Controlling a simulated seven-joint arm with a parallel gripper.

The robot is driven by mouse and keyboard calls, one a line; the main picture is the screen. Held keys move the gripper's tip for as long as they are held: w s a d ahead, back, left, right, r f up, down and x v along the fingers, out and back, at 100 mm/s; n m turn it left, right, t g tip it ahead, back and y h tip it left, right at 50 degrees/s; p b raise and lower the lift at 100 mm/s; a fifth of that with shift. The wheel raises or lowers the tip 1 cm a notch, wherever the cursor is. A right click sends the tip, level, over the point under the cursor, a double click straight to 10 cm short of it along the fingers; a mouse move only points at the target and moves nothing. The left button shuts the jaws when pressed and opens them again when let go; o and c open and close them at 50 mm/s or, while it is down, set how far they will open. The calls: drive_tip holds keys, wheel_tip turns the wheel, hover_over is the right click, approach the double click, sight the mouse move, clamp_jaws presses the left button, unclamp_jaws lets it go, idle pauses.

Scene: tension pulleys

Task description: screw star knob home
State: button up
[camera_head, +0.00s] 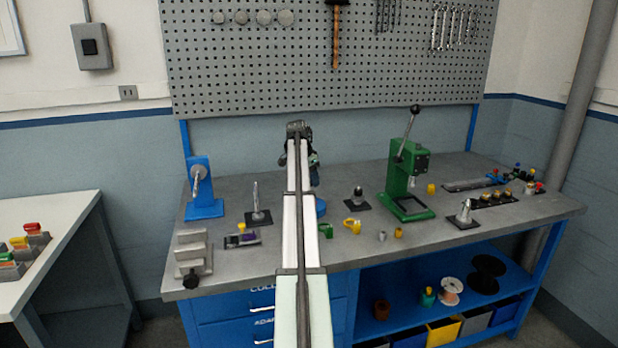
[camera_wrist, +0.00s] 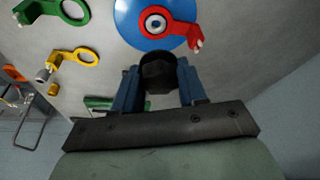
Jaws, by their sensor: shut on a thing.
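My gripper (camera_wrist: 160,84) has its two blue fingers shut on a dark, faceted star knob (camera_wrist: 158,74) in the wrist view. Just beyond the knob is a blue disc (camera_wrist: 128,22) with a red ring arm (camera_wrist: 178,38) lying on it. The ring's hole shows a pale and blue hub (camera_wrist: 155,23). Knob and hub look apart in the picture, but I cannot tell the height between them.
A yellow ring arm (camera_head: 352,226) and green ring arm (camera_head: 326,231) lie near the disc. A green press (camera_head: 405,180) stands right, a blue stand (camera_head: 204,188) left. A grey stepped block (camera_head: 192,250) with a black knob (camera_head: 190,280) sits at the front left edge.

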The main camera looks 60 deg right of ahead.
drive_tip(key=shift+f, duration=2.9)
drive_tip(key=shift+f, duration=0.8)
